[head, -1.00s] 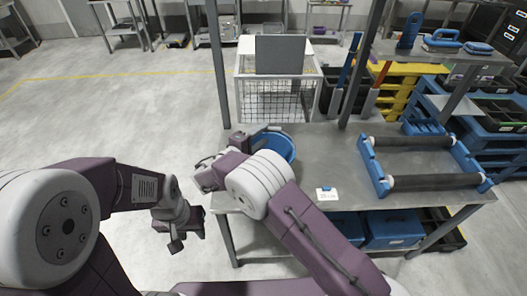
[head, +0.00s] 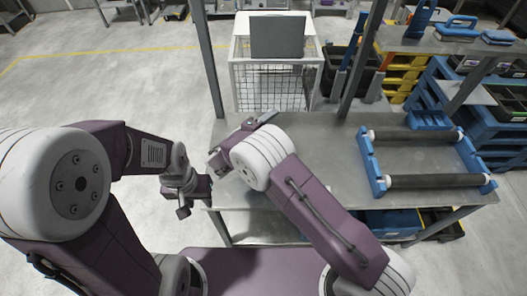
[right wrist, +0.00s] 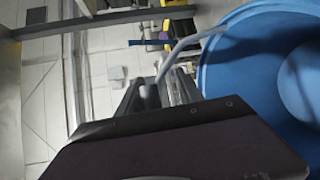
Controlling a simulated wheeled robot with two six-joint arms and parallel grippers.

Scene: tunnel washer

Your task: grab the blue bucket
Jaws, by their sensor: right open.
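The blue bucket (right wrist: 245,85) fills the right side of the right wrist view, close beside my right gripper (right wrist: 163,95). Its pale handle (right wrist: 183,47) curves from the rim towards the space between the fingers. The right gripper is open; I cannot tell whether it touches the handle. In the head view my right gripper (head: 240,138) is over the left end of the grey table (head: 325,150), and the bucket is hidden there, apparently behind my arm. My left gripper (head: 186,205) hangs left of the table, away from the bucket; its jaws are too unclear to read.
A blue frame with dark rollers (head: 373,165) lies on the table's right part. Table posts (head: 209,60) rise near the left end and back. A white wire cart (head: 275,85) stands behind the table.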

